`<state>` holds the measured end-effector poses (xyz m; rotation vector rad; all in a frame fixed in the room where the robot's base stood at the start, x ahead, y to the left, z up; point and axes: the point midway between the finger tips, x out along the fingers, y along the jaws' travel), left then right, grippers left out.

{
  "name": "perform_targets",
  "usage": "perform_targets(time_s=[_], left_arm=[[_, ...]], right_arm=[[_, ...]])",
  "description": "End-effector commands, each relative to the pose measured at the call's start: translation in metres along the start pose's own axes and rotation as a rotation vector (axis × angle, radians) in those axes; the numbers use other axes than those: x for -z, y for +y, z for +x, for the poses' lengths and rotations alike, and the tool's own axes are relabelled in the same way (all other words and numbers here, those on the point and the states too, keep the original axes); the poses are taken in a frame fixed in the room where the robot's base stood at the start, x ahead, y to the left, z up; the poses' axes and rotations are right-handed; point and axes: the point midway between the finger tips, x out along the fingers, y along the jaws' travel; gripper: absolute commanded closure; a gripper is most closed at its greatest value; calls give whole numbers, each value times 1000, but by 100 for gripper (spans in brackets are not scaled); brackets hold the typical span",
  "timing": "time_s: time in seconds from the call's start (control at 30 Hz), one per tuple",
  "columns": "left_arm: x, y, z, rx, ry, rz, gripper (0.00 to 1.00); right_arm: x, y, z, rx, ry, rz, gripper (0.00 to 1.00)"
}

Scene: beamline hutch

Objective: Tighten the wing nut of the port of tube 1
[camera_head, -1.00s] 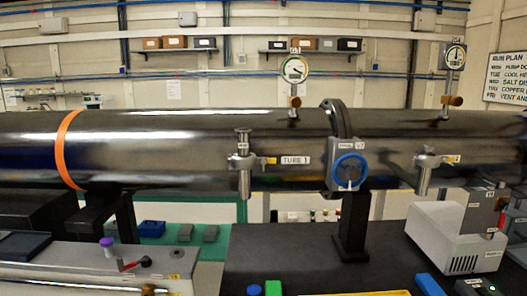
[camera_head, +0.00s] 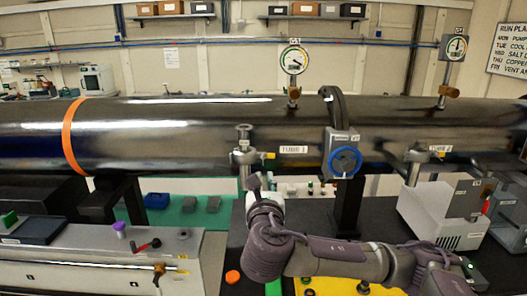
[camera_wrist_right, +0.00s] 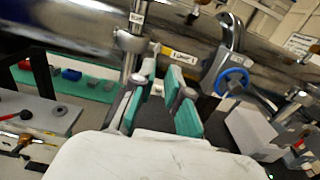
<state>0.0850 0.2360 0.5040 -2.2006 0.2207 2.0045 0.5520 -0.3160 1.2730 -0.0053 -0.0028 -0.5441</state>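The port of tube 1 (camera_head: 244,157) is a metal fitting with a vertical stem on the dark tube, left of the TUBE 1 label (camera_head: 293,150). It also shows in the right wrist view (camera_wrist_right: 131,42). A small yellow-orange piece (camera_head: 268,155) sticks out on its right side; I cannot clearly make out the wing nut's shape. My right gripper (camera_head: 260,187) is just below the port, partly hidden by its own wrist. My left gripper is not in view.
A blue handwheel valve (camera_head: 344,161) and a second port (camera_head: 417,163) are to the right on the tube. A white boxy unit (camera_head: 440,213) stands at the right. A grey bench (camera_head: 110,255) with small fittings is at the left.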

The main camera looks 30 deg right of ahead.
Motion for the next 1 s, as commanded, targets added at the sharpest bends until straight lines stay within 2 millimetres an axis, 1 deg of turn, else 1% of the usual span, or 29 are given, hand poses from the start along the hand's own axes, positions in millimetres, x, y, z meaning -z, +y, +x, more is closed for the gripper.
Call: perform_targets(time_s=[0.17,0.4,0.5,0.6,0.7,0.8,1.0], left_arm=[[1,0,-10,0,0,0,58],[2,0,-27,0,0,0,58],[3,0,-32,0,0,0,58],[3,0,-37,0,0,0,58],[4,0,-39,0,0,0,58],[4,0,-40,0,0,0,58],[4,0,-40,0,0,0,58]], right_arm=[[-2,-2,28,7,3,-1,85],[-2,-2,80,6,3,1,85],[-2,-1,100,5,3,3,85],[-1,0,115,2,4,3,85],[0,0,125,1,4,4,85],[1,0,131,1,4,3,85],[2,0,134,0,3,4,85]])
